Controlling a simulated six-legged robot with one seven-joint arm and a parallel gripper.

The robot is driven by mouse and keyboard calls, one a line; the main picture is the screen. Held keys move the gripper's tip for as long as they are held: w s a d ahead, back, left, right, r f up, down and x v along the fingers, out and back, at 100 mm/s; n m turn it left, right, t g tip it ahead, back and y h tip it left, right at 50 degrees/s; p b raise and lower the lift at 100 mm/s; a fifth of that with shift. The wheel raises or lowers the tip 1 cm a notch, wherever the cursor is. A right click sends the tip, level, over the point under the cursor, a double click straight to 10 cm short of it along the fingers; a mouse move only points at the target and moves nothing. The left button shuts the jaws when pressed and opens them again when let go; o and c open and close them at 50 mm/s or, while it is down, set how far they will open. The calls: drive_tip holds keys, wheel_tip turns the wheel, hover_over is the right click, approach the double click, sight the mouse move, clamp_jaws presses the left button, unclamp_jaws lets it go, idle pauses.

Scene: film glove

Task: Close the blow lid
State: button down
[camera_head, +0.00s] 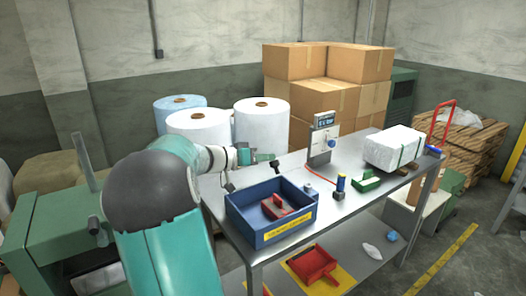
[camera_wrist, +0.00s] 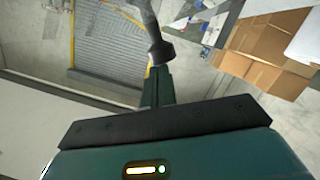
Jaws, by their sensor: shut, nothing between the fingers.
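I cannot tell for certain which thing is the blow lid. A small upright device with a display (camera_head: 324,122) stands at the back of the metal table. A blue box (camera_head: 262,232) with a yellow label stands at the table's near left end, and red pieces (camera_head: 284,214) lie in it. My gripper (camera_head: 267,158) is shut and empty, held above the table's left end, behind the blue box and left of the device. In the wrist view, a green finger (camera_wrist: 157,88) shows as one narrow bar, touching nothing that I can make out.
A dark blue bottle (camera_head: 340,187), a green tray (camera_head: 366,181) and a white wrapped block (camera_head: 394,147) are on the table. White rolls (camera_head: 262,121) and cardboard boxes (camera_head: 328,62) stand behind it. A red tray (camera_head: 311,263) lies on the lower shelf.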

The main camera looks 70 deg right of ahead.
drive_tip(key=s+a+f+m, duration=0.2)
drive_tip(key=f, duration=0.1)
drive_tip(key=s+a+f+m+t, duration=0.1)
drive_tip(key=shift+s+f, duration=0.3)
drive_tip(key=shift+f, duration=0.05)
wheel_tip(320, 180, down, 6)
drive_tip(key=s+a, duration=0.2)
drive_tip(key=shift+m+h, duration=0.3)
drive_tip(key=shift+m, duration=0.1)
drive_tip(key=shift+s, duration=0.1)
drive_tip(key=shift+r, duration=0.1)
